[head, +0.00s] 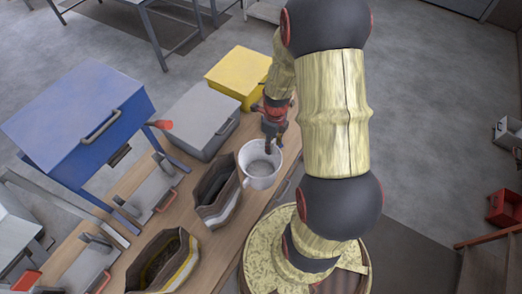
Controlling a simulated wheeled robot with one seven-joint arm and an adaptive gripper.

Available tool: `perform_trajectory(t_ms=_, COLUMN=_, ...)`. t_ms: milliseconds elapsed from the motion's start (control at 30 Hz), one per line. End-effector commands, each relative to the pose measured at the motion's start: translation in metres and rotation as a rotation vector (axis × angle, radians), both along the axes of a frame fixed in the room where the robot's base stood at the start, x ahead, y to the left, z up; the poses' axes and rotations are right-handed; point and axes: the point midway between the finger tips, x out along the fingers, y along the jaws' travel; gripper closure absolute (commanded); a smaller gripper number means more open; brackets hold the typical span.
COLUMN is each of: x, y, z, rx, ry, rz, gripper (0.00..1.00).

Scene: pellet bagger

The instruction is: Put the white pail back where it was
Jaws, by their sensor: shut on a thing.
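The white pail (261,179) is at the right edge of the wooden bench (222,243) in the head view, upright and open at the top. Its inside looks empty, with a greyish bottom. My gripper (274,146) comes down on the far side of the pail and is shut on its rim. The fingertips are small and partly hidden at the rim. I cannot tell whether the pail rests on the bench or hangs just above it.
Open bags stand left of the pail, a dark one (217,192) close beside it and another (162,262) nearer. A grey box (199,118) and yellow box (240,75) lie beyond. A blue hopper machine (80,120) stands left. My arm hides part of the right side.

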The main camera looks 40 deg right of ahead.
Motion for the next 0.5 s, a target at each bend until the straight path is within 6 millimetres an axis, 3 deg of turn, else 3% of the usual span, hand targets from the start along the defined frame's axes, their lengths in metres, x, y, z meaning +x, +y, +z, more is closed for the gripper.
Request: perform_trajectory(t_ms=500, x=0.065, y=-0.065, z=-0.047, rx=0.002, ry=0.003, rz=-0.004, gripper=1.0)
